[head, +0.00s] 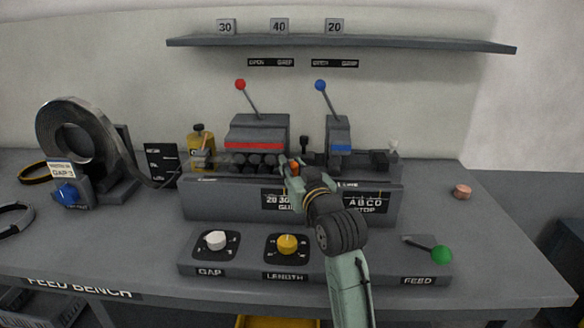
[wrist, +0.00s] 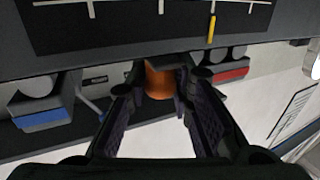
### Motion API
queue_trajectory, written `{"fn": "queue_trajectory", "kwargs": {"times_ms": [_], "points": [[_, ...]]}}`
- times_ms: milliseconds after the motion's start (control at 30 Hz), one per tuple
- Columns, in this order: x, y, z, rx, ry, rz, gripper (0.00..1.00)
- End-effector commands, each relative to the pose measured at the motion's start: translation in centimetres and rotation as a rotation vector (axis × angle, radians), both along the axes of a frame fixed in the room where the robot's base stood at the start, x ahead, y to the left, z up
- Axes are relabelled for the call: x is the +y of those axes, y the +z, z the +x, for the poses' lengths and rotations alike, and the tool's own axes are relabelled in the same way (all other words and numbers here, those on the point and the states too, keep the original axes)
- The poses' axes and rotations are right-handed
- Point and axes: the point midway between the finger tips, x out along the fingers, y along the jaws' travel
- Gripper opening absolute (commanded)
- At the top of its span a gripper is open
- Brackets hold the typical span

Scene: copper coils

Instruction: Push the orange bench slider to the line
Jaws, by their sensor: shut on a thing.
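The orange bench slider (head: 295,167) shows as a small orange spot at the top edge of the grey bench unit in the head view, mostly hidden by my gripper (head: 292,172). In the wrist view the slider (wrist: 160,82) is an orange cylinder between my two fingertips (wrist: 159,90), and the fingers are shut on it. A dark scale plate (wrist: 120,22) with white ticks lies beside it. A yellow line (wrist: 211,28) on that plate stands to the right of the slider in the wrist view, clearly apart from it.
A red lever (head: 241,87) and a blue lever (head: 321,88) rise behind the unit. The gap knob (head: 216,240), length knob (head: 287,244) and green feed lever (head: 441,254) stand in front. A metal coil (head: 95,140) is at left; the right bench end is mostly clear.

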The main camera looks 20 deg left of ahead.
Motion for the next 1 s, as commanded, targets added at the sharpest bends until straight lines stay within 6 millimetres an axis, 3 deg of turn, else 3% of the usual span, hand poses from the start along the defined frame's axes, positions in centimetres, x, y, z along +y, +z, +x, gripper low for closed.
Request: {"fn": "queue_trajectory", "kwargs": {"times_ms": [300, 400, 533, 800, 833, 1000], "points": [[-7.5, -0.3, 2.3, 0.001, -0.008, 0.000, 0.00], [-9.2, -0.2, 2.8, 0.001, -0.007, -0.001, 0.00], [-10.2, -0.1, 3.0, 0.000, -0.004, 0.000, 0.00], [-10.2, 0.0, 3.0, 0.000, -0.002, 0.000, 0.00], [-10.2, 0.0, 3.0, 0.000, -0.002, 0.000, 0.21], [-10.1, 0.0, 2.9, 0.000, -0.002, 0.000, 0.33]]}}
